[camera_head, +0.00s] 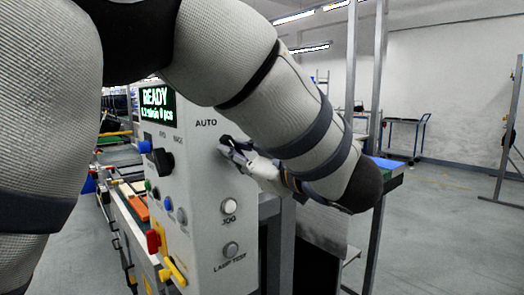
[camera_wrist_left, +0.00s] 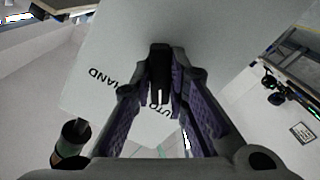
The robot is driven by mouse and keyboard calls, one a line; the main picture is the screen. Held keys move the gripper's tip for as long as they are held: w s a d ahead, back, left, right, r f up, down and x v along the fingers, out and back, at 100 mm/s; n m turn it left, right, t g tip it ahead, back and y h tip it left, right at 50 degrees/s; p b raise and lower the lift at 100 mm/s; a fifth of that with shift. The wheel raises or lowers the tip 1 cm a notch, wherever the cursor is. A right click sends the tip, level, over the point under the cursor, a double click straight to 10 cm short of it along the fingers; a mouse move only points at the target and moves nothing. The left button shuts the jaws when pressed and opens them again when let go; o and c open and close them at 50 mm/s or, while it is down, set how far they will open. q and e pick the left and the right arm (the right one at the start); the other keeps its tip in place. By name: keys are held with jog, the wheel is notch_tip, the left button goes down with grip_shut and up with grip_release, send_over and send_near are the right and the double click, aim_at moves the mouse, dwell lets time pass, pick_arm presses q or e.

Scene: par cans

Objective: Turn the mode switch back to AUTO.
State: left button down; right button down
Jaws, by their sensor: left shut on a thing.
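The mode switch is a black knob (camera_wrist_left: 159,62) with a white mark, on the pale panel face of a machine cabinet (camera_head: 205,180). In the left wrist view it sits between the two fingers of my left gripper (camera_wrist_left: 160,85), which is shut on it. The white mark lies near the AUTO lettering, which a finger partly covers; the HAND lettering is to its left. In the head view my left gripper (camera_head: 232,150) reaches the panel just below the AUTO label, and the knob is mostly hidden there. My right gripper is not in view.
The cabinet carries a READY display (camera_head: 157,104), a JOG button (camera_head: 229,206), a LAMP TEST button (camera_head: 231,249) and a black side knob (camera_head: 163,160). A conveyor line runs at left.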

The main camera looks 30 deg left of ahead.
pick_arm(q)
jog(key=shift+r+n, duration=0.1)
jog(key=shift+n, duration=0.4)
jog(key=c, duration=1.6)
grip_release()
jog(key=shift+o, duration=0.2)
jog(key=v, duration=1.2)
